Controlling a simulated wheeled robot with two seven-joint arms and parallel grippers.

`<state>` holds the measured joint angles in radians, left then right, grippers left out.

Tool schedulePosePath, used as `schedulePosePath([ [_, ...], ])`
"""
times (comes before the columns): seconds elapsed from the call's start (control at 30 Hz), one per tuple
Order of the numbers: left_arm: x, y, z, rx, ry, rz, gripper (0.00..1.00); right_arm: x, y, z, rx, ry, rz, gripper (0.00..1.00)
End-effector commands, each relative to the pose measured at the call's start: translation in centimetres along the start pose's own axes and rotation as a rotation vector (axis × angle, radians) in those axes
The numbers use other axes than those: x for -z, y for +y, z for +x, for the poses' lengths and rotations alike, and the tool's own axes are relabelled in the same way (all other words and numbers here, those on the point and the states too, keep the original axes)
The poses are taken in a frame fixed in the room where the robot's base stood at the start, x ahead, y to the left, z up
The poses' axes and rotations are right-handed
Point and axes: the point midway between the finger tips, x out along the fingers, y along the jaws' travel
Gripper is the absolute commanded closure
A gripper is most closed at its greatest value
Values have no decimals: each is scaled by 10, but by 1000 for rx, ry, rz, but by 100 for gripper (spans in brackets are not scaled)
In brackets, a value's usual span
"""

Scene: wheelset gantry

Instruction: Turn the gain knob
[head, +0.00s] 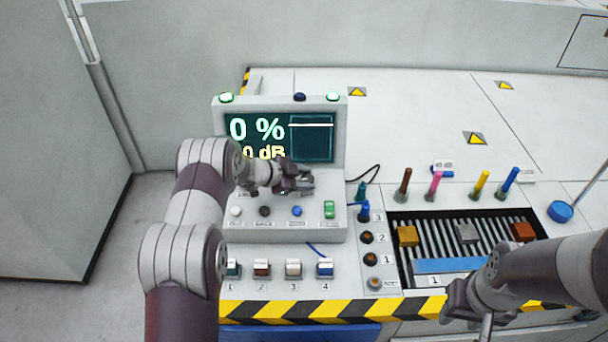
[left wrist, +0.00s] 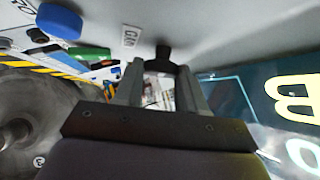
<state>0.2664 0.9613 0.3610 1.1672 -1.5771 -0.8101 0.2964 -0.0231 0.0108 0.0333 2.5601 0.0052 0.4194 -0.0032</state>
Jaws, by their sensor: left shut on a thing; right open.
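The gain knob (left wrist: 163,51) is a small dark knob in the left wrist view, beside a white label (left wrist: 130,36) that appears to read GAIN. My left gripper (left wrist: 163,68) has its two fingers closed about the knob. In the head view my left gripper (head: 303,182) is in front of the console's panel, just below the screen, and hides the knob. The console screen (head: 315,143) reads "0 %" and a partly covered dB value ending in 0. My right gripper (head: 468,306) is open and empty at the lower right, near the bench's front edge.
Numbered switches (head: 293,268) line the front. A slatted tray (head: 438,231) with coloured blocks and several upright coloured pegs (head: 481,183) is at right. The back bench is mostly clear.

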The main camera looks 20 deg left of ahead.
Motion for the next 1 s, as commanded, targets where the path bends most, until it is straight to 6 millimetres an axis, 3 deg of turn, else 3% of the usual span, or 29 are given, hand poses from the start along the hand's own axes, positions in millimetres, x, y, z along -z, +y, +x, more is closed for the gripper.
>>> schedulePosePath([
  [0.43, 0, 1, 0, -9, 0, 7, 90, 0, 0, -1, 0, 0, 0, 57],
  [0.47, 0, 1, 0, -9, 0, 7, 53, 0, 0, -1, 0, 0, 0, 57],
  [0.5, 0, 1, 0, -9, 0, 7, 40, 0, 0, -1, 0, 0, 0, 57],
  [0.53, 0, 1, 0, -8, 0, 7, 38, 0, 0, -1, 0, 0, 0, 57],
  [0.83, 0, 0, -3, -7, 0, 7, 38, 0, 0, -1, 0, 0, 0, 57],
  [1.0, -2, -1, -34, -4, -1, 5, 38, 0, 0, 5, 0, 0, 0, 57],
])
